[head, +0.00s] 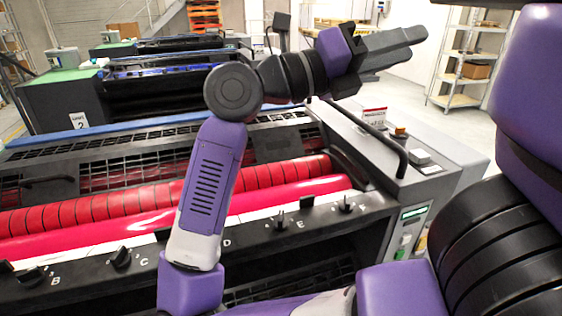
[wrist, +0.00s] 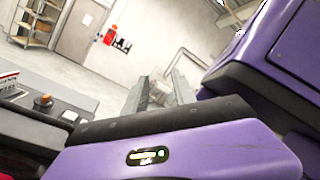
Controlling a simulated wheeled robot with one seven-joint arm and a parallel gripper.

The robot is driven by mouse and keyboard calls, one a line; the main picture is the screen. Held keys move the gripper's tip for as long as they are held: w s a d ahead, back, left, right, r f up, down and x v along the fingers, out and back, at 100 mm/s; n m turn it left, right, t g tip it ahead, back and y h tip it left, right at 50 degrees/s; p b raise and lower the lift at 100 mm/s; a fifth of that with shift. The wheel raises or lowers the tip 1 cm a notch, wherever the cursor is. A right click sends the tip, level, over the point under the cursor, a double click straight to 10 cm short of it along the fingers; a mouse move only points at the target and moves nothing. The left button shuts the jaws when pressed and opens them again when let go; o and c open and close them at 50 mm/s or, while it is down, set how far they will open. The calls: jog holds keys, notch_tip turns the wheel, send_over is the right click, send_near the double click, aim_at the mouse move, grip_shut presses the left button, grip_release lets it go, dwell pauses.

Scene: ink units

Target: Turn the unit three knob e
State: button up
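A black knob (head: 279,221) with the letter E beside it is on the dark front rail of the near ink unit (head: 190,300), right of centre in the head view. Its pointer stands roughly upright. My gripper (head: 412,47) is raised well above and to the right of this knob, pointing right and away from it. Its two fingers are apart with nothing between them; the wrist view shows the open fingers (wrist: 160,80) too. The knob is not in the wrist view.
Similar knobs marked B (head: 30,275) and C (head: 120,257) sit left; another knob (head: 345,204) sits right. My arm hides the knob at D. Red rollers (head: 270,172) lie behind the rail. A black handle (head: 385,135) rises at the right end. Unit 2 (head: 65,105) stands behind.

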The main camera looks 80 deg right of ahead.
notch_tip(320, 180, down, 9)
jog(key=s+d+t+y, duration=0.2)
jog(key=d+t+y, duration=0.1)
jog(key=t, duration=0.2)
jog(key=n+t+y+b, duration=0.1)
jog(key=n+t+y, duration=0.45)
jog(key=t, duration=0.75)
send_over(281, 214)
jog(key=shift+m+y, duration=0.45)
jog(key=f, duration=1.5)
jog(key=shift+s+d, duration=0.2)
jog(key=shift+d, duration=0.05)
jog(key=shift+w+a+f, duration=0.1)
jog(key=shift+w+a, duration=0.1)
jog(key=shift+a, duration=0.05)
jog(key=shift+f, duration=3.9)
jog(key=shift+c, duration=0.4)
grip_shut()
